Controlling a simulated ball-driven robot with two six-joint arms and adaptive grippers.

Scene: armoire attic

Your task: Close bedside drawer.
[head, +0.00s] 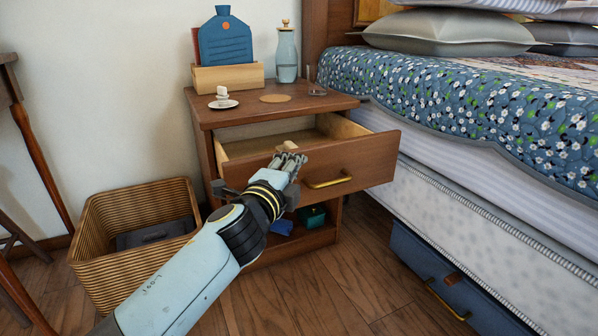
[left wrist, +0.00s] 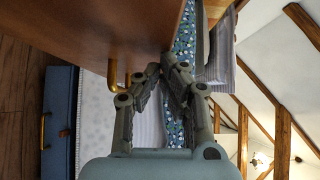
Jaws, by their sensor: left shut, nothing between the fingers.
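The bedside drawer (head: 358,162) is pulled out of the wooden nightstand (head: 205,143), its open inside showing behind the front panel. A gold handle (head: 328,182) sits on the drawer front and also shows in the left wrist view (left wrist: 112,72). My left gripper (head: 289,160) is shut and empty at the upper edge of the drawer front, left of the handle. In the left wrist view its fingertips (left wrist: 168,68) are close to the brown drawer panel (left wrist: 125,25); I cannot tell whether they touch. A small pale item inside the drawer is partly hidden by the gripper. My right gripper is not in view.
The nightstand top holds a blue bottle-shaped item (head: 225,40), a grey-blue bottle (head: 287,55), a small white dish (head: 223,104) and a round coaster (head: 275,98). A wicker basket (head: 100,240) stands at left. The bed (head: 470,165) is close on the right. A blue under-bed drawer (head: 440,280) is low down.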

